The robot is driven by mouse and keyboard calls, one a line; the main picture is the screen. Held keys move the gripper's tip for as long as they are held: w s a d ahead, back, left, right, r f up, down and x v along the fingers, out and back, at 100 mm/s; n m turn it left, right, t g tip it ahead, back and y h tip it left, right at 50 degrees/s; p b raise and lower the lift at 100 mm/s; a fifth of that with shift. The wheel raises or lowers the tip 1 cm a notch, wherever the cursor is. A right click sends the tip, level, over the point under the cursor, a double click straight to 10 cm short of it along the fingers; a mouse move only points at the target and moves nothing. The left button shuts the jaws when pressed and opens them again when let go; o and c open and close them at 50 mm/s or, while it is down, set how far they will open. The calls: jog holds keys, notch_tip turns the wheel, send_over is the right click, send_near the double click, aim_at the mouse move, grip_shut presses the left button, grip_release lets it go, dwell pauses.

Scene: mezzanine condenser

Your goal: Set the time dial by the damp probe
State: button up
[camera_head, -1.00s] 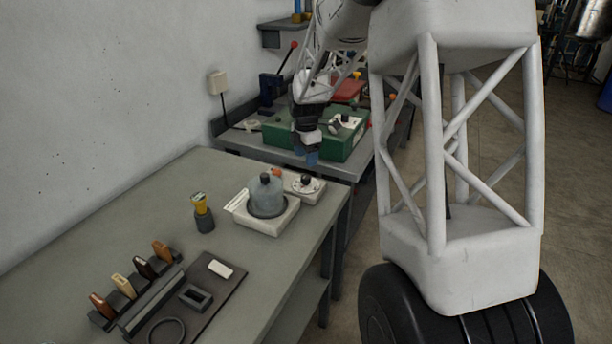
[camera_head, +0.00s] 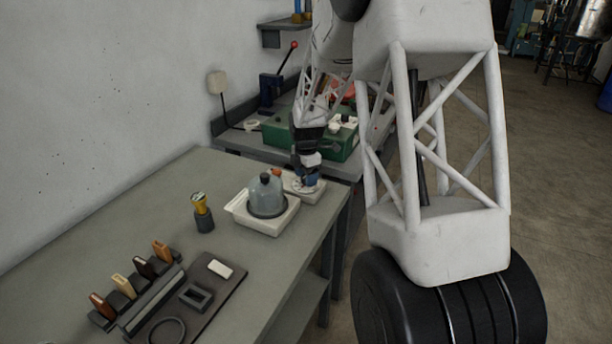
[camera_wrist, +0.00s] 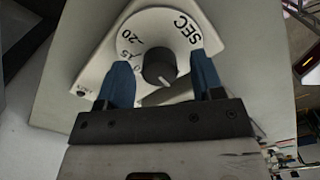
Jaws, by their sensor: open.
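The time dial (camera_wrist: 159,66) is a black knob with a white pointer line on a pale plate marked 15, 20 and SEC. In the wrist view it sits between the blue fingertips of my gripper (camera_wrist: 162,78). The fingers stand apart on either side of the knob; I cannot tell whether they touch it. In the head view my gripper (camera_head: 306,183) is low over the dial's white box (camera_head: 313,195) and hides the knob. A yellow-topped tool (camera_head: 199,201) stands upright in a dark holder; I cannot tell whether it is the damp probe.
A glass dome (camera_head: 267,198) on a white tray (camera_head: 262,227) stands just left of the dial box. Several wood-coloured pieces stand in a rack (camera_head: 150,300) beside a dark mat (camera_head: 228,283). A green case (camera_head: 343,147) is behind.

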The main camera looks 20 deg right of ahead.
jog(key=c, duration=0.9)
